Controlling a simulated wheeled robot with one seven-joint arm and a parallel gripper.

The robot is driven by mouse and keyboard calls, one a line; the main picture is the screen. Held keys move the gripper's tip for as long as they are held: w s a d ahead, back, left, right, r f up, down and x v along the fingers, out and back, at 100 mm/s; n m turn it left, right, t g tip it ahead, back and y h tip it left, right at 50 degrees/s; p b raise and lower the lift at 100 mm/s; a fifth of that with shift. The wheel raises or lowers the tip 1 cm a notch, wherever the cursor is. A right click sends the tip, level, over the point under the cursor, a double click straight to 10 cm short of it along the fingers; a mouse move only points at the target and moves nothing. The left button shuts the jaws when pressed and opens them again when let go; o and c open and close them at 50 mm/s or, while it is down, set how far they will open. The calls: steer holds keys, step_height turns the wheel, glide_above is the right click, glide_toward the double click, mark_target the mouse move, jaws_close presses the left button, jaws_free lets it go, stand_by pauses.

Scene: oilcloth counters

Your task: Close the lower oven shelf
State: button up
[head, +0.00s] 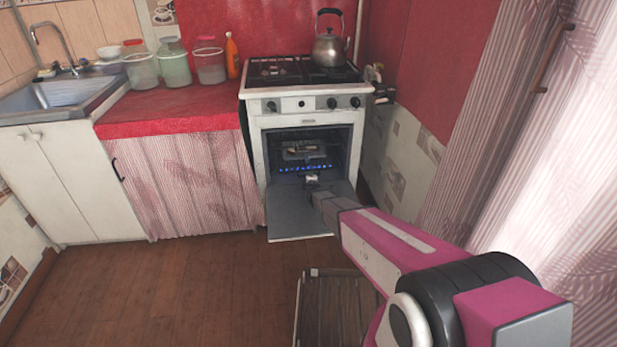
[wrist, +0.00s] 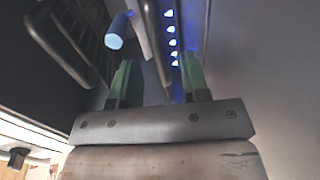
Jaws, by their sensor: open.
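The white oven's (head: 258,160) door (head: 300,224) is folded down and open. A wire shelf (head: 303,150) shows inside, above a row of blue flames; I cannot tell whether it is the lower one. My gripper (head: 313,181) is at the oven mouth, above the open door. In the wrist view my gripper (wrist: 158,82) is open, its two green fingers apart. A dark rounded bar (wrist: 152,40) runs down between the fingers; whether they touch it is unclear. A wire rack (wrist: 72,42) shows at the upper left.
A blue-lit cylinder (wrist: 116,30) and burner flames (wrist: 173,42) are close beyond the fingers. A kettle (head: 328,46) stands on the stove top. A curtained red counter (head: 180,108) is left of the oven, a tiled wall (head: 399,150) right.

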mark_target(307, 169)
steer(key=shift+x, duration=2)
jaws_close()
steer(key=shift+r+x, duration=0.2)
steer(key=shift+x, duration=0.9)
steer(key=shift+r+x, duration=0.25)
steer(key=shift+x, duration=0.8)
steer(key=shift+w, duration=0.1)
jaws_free()
